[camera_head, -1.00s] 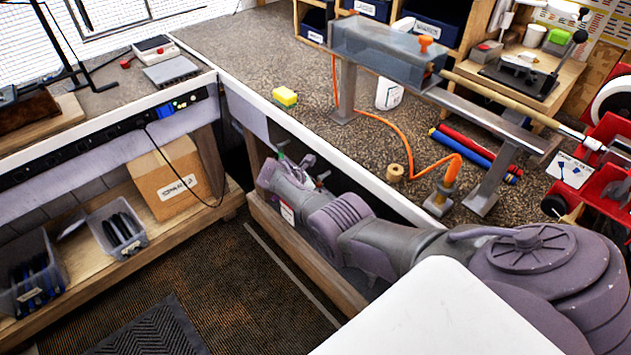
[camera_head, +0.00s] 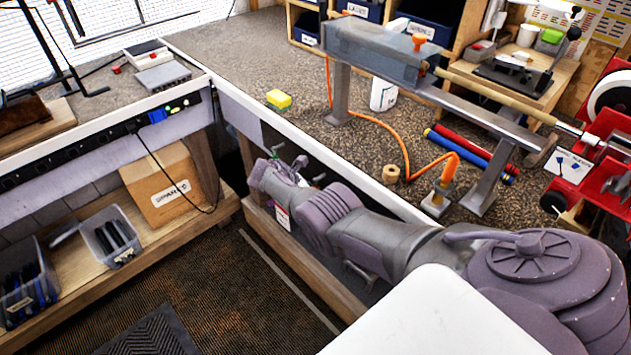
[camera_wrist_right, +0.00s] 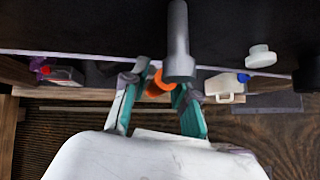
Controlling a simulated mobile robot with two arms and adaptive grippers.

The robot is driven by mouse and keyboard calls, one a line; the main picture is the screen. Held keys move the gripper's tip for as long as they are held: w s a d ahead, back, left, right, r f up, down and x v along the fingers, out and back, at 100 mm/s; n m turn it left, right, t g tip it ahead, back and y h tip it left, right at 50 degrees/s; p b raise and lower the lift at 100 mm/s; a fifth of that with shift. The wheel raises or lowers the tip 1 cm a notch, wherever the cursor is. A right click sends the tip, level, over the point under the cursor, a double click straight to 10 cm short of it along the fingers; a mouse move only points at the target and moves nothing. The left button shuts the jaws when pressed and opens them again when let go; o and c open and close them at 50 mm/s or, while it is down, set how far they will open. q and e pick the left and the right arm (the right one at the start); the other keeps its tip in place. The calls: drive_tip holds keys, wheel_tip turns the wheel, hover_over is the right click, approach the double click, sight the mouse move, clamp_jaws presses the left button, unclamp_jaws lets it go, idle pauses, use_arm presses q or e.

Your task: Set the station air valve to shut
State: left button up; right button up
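In the right wrist view, an orange piece (camera_wrist_right: 157,84), which looks like a valve handle, sits between the fingertips of my right gripper (camera_wrist_right: 160,80). A grey cylinder (camera_wrist_right: 178,40) stands just beyond it; whether the two are joined is unclear. The teal-padded fingers are apart, with the orange piece nearer the right-hand finger; contact cannot be made out. In the head view my right gripper (camera_head: 292,163) is at the bench's front edge, and no orange piece shows there. My left gripper is out of view.
A cardboard box (camera_head: 162,190) and grey bins (camera_head: 112,235) sit on the lower left shelf. The floor is open.

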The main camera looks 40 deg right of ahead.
drive_tip(key=shift+o, duration=0.5)
drive_tip(key=shift+w+a, duration=0.1)
drive_tip(key=shift+a, duration=0.05)
drive_tip(key=shift+w+a+r, duration=0.1)
drive_tip(key=shift+a+r, duration=0.3)
drive_tip(key=shift+r, duration=0.05)
drive_tip(key=s+v, duration=0.1)
drive_tip(key=v, duration=0.9)
drive_tip(key=shift+w+a+r, duration=0.15)
drive_tip(key=shift+w+r, duration=0.1)
drive_tip(key=shift+w, duration=0.2)
drive_tip(key=shift+f, duration=0.1)
